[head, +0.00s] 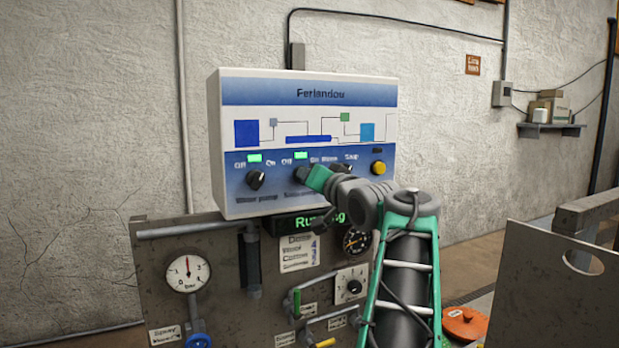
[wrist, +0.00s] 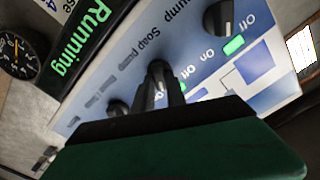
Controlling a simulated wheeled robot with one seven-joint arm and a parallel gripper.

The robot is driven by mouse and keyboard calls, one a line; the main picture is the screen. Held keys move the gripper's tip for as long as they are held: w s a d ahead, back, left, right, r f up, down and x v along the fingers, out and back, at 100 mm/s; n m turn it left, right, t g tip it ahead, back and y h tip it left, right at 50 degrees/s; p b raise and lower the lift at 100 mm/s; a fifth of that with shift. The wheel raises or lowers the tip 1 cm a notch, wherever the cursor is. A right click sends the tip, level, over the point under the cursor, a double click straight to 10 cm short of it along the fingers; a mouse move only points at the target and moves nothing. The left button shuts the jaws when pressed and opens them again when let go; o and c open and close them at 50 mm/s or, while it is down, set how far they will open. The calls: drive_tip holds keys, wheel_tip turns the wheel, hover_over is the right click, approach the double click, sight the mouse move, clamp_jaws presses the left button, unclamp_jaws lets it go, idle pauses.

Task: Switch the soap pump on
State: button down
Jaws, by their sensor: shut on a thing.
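The control box (head: 225,140) hangs on the wall with a row of knobs. The soap pump knob (head: 301,174) is the middle one, partly hidden by my gripper (head: 312,178). In the wrist view my dark fingers (wrist: 168,92) are shut on this knob (wrist: 158,68), below the "Soap pump" label. The green lamp (head: 301,155) above it is lit. Its exact pointer angle is hard to tell. The water pump knob (head: 256,180) stands free to the left, with its green lamp (head: 254,158) also lit.
Another knob (wrist: 118,107) sits beside my gripper. A yellow button (head: 378,167) is at the panel's right, under a dark lamp (head: 377,151). A "Running" display (head: 300,222), gauges (head: 187,273) and valves lie below the box. A grey plate (head: 550,290) stands at the right.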

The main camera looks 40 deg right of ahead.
drive_tip(key=shift+r, duration=0.1)
drive_tip(key=c, duration=1.4)
unclamp_jaws()
drive_tip(key=shift+o, duration=0.2)
drive_tip(key=b+v, duration=0.2)
drive_tip(key=v, duration=0.6)
drive_tip(key=b+v, duration=0.1)
drive_tip(key=v, duration=0.8)
drive_tip(key=shift+b, duration=0.35)
